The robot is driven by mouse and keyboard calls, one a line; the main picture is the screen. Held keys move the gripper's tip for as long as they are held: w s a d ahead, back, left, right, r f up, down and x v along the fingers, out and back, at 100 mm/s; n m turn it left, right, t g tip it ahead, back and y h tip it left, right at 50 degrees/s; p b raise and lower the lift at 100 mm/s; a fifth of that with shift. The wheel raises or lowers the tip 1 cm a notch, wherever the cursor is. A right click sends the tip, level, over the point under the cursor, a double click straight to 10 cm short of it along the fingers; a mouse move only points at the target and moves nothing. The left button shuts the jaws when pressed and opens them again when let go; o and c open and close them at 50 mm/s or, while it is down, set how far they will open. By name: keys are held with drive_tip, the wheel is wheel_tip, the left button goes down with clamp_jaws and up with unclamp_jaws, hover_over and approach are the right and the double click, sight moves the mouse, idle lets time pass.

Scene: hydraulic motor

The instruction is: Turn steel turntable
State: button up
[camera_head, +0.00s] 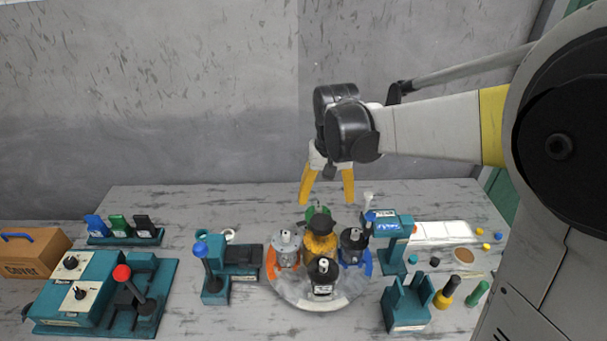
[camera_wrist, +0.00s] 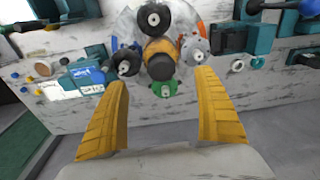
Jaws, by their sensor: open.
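The steel turntable (camera_head: 318,300) is a round grey plate on the table, with its rim also showing in the wrist view (camera_wrist: 192,14). It carries a central orange and black part (camera_head: 320,239) and several motor parts around it: a grey one (camera_head: 287,249) on an orange base, a dark one (camera_head: 353,246) on a blue base, a black one (camera_head: 322,277) in front and a green one (camera_head: 318,213) behind. My gripper (camera_head: 327,200) has yellow fingers spread apart, empty, above and behind the turntable. In the wrist view my gripper (camera_wrist: 163,70) points toward the turntable, apart from it.
Left are a teal station with a red-knobbed lever (camera_head: 122,273), a blue-knobbed lever (camera_head: 201,250) and a Cover box (camera_head: 33,253). Right are a teal stand (camera_head: 391,226), a teal fixture (camera_head: 407,305) and upright tools (camera_head: 447,293). The grey wall is behind.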

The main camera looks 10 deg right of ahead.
sight(322, 221)
drive_tip(key=shift+g, duration=0.5)
drive_tip(key=w+f, duration=0.1)
drive_tip(key=f, duration=0.3)
drive_tip(key=w+f+b, duration=0.1)
drive_tip(key=f, duration=0.3)
drive_tip(key=w+f+b, duration=0.1)
drive_tip(key=f, duration=0.3)
drive_tip(key=shift+d+f, duration=0.15)
drive_tip(key=shift+f, duration=0.2)
drive_tip(key=c, duration=1.4)
